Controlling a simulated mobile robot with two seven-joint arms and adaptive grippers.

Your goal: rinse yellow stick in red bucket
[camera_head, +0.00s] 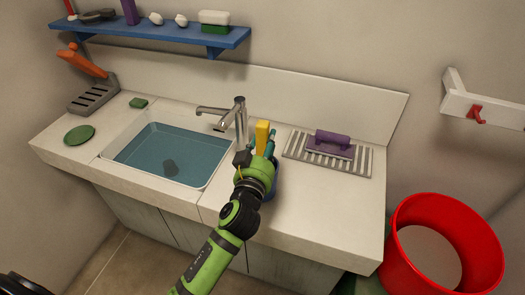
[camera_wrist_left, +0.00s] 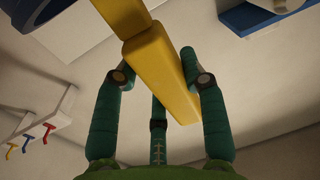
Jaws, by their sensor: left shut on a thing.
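The yellow stick (camera_head: 262,134) stands roughly upright above the counter, just right of the tap. My left gripper (camera_head: 261,152) is shut on it. The left wrist view shows the yellow stick (camera_wrist_left: 160,65) as a blocky bar between the green fingers of my left gripper (camera_wrist_left: 158,68). A blue container (camera_head: 271,185) is partly hidden behind my gripper and wrist. The red bucket (camera_head: 396,262) stands at the lower right, beyond the counter's right end, well apart from the stick. My right gripper is not in view.
The sink (camera_head: 185,150) holds bluish water with a dark spot. A tap (camera_head: 238,118) rises behind it. A purple-handled tool (camera_head: 331,141) lies on a ribbed rack (camera_head: 300,154). A blue shelf (camera_head: 160,32) and a white hook rail (camera_head: 490,108) are on the walls. The counter's front right is clear.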

